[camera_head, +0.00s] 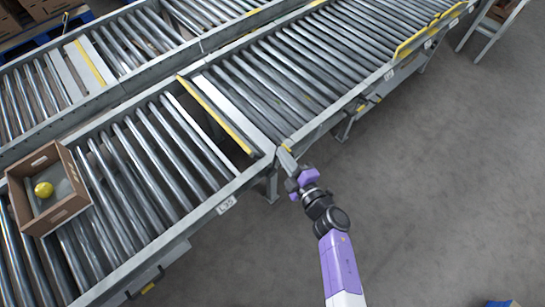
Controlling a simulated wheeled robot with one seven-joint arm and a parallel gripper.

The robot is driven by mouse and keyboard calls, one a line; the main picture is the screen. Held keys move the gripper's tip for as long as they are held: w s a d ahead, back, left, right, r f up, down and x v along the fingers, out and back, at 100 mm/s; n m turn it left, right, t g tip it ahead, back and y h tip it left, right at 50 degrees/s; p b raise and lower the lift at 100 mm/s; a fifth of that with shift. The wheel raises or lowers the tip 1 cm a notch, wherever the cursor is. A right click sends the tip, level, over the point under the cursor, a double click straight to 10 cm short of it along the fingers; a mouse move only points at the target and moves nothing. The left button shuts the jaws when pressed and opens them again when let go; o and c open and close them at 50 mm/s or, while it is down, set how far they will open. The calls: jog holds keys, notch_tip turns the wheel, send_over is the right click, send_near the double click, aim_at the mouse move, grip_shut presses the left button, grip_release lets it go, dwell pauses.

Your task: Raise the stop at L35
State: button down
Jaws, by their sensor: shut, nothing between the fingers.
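The L35 label (226,204) is on the side rail of the near roller conveyor. Just beyond it, a yellow-edged stop bar (222,118) crosses the conveyor at the joint between two roller sections, beside a pale plate. From this angle I cannot tell clearly how high the bar stands above the rollers. My gripper (287,158) is shut and empty at the outer side rail, just right of the bar's near end. A small yellow part (286,148) shows at the rail by the fingertips; I cannot tell whether they touch it.
An open cardboard box (68,211) holding a yellow fruit (44,189) sits on the rollers at left. A second conveyor (130,45) runs behind. A yellow rail piece (420,38) stands on the far right section.

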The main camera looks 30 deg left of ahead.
jog(key=w+d+f+m+b, duration=0.2)
jog(key=w, duration=0.2)
jog(key=w+d+f+m+g+b, duration=0.1)
jog(key=w+d+f+m+b, duration=0.1)
jog(key=w, duration=0.3)
jog(key=shift+w+m+g, duration=0.15)
jog(key=shift+m+g, duration=0.15)
jog(key=shift+m, duration=0.1)
